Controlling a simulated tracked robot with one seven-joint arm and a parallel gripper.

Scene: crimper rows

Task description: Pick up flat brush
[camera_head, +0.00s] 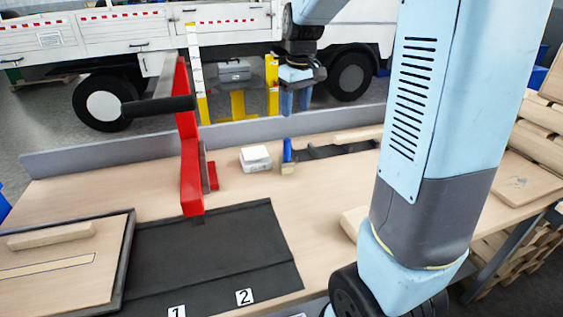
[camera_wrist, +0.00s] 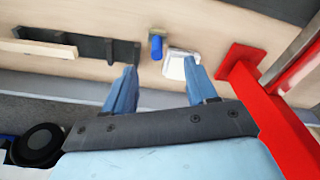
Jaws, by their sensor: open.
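The flat brush (camera_head: 287,152) has a blue handle and a pale bristle end. It is on the wooden workbench, beside a white box (camera_head: 256,158). My gripper (camera_head: 295,104) is open and empty, and in the head view it hangs above and behind the brush, its two blue fingers pointing down. In the wrist view the brush (camera_wrist: 156,47) lies ahead of my gripper (camera_wrist: 161,68), within the gap between the fingertips and apart from them. The right fingertip partly overlaps the white box (camera_wrist: 178,65) in that view.
A red crimper (camera_head: 188,145) with a black handle stands left of the white box. A dark slotted rack (camera_head: 330,151) with a wooden block is right of the brush. A black mat (camera_head: 215,255) with labels 1 and 2 lies in front. A grey ledge (camera_head: 110,152) runs along the bench's back.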

